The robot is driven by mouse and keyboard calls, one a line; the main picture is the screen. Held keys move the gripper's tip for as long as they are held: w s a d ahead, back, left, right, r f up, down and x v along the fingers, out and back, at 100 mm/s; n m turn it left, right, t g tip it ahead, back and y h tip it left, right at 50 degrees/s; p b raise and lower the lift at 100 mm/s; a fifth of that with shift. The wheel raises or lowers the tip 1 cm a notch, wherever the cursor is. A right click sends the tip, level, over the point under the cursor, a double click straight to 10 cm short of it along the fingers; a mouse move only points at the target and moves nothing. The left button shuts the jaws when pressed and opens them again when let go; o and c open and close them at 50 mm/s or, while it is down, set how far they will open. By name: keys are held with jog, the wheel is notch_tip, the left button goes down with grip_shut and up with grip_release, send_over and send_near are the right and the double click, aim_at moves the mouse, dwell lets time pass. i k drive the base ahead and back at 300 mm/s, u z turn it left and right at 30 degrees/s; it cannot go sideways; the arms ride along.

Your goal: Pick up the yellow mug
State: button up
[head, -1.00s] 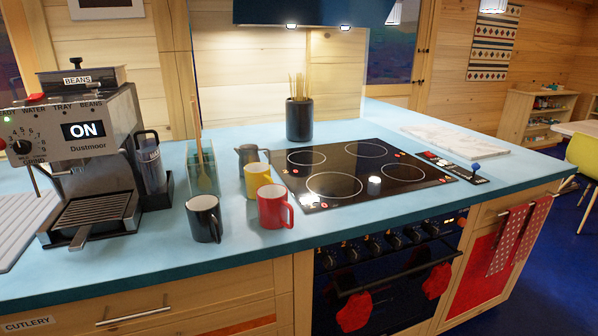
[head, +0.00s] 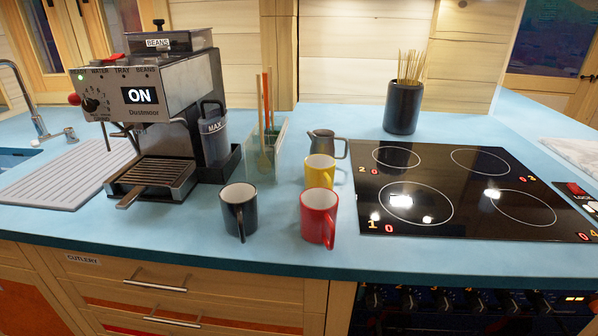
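The yellow mug (head: 319,172) stands upright on the blue counter (head: 280,258), left of the black cooktop. A red mug (head: 318,218) stands in front of it and hides its lower part. A black mug (head: 239,211) stands to the front left, near the counter's front edge. A small grey metal jug (head: 325,143) with a handle on its right stands just behind the yellow mug. The yellow mug's handle shows on its right side, partly behind the red mug's rim. My gripper is not in view.
A coffee machine (head: 165,105) and a clear holder with utensils (head: 266,150) stand left of the mugs. The black cooktop (head: 470,200) lies to the right, with a dark pot of sticks (head: 403,106) behind it. Bare counter lies left of the yellow mug.

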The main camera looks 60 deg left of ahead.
aim_at(322, 181)
jog(key=u, duration=0.65)
jog(key=i, duration=0.7)
jog(key=u, duration=1.15)
jog(key=i, duration=0.4)
jog(key=u, duration=0.35)
